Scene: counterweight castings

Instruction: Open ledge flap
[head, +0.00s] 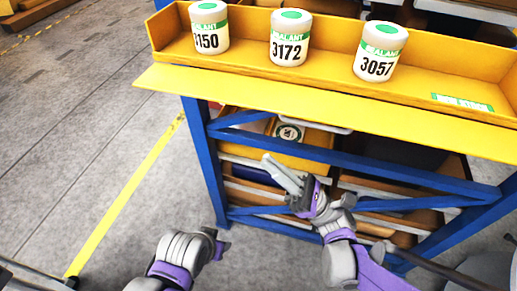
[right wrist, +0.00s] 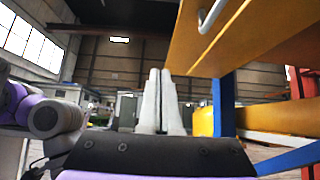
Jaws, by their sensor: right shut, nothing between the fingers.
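The yellow ledge flap (head: 330,104) runs along the front of the yellow tray and juts outward. A pale bar handle (head: 322,126) shows just below its front edge. In the right wrist view the flap (right wrist: 232,42) is at upper right, with the handle (right wrist: 212,15) on the face turned toward that camera. My right gripper (head: 270,162) is below the flap, left of the handle, shut and empty; its fingers (right wrist: 158,75) point up together, apart from the flap. My left arm is low in the head view; its dark end (head: 222,245) shows, but its fingers are hidden.
Three white sealant tubs (head: 286,38) with green labels stand in the yellow tray (head: 440,75). Blue frame bars (head: 205,150) cross below the flap. Boxes (head: 255,135) sit on shelves behind them. The grey floor (head: 70,125) at left is open, with a yellow line.

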